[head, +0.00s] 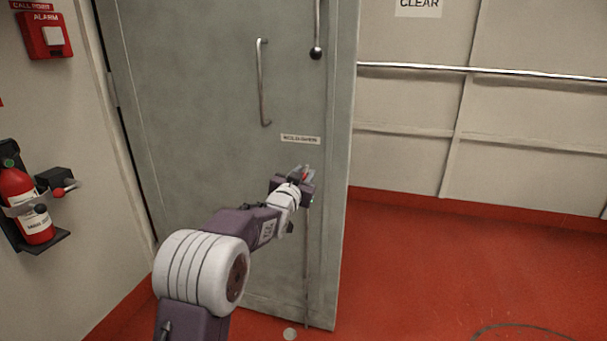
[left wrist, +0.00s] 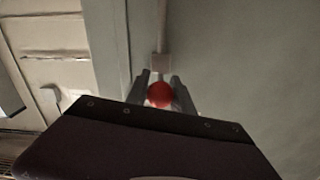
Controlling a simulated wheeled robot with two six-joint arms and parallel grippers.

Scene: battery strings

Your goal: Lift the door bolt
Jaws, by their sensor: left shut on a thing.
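The grey door (head: 200,120) stands ajar in the head view. The bolt's red knob (left wrist: 160,94) sits between the fingers of my left gripper (left wrist: 160,88) in the left wrist view. The left gripper is shut on this knob. In the head view my left gripper (head: 304,176) is at the door's free-edge side, just below a small label (head: 300,139), and mostly hides the knob. The bolt's thin rod (head: 307,270) runs down the door below the gripper toward the floor. Its lower end is hard to make out. My right gripper is not in view.
A vertical pull handle (head: 262,82) and a black-ended rod (head: 316,52) are higher on the door. A fire extinguisher (head: 32,207) and alarm box (head: 46,36) are on the left wall. A rail (head: 480,72) crosses the right wall. The red floor (head: 440,270) at right is clear.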

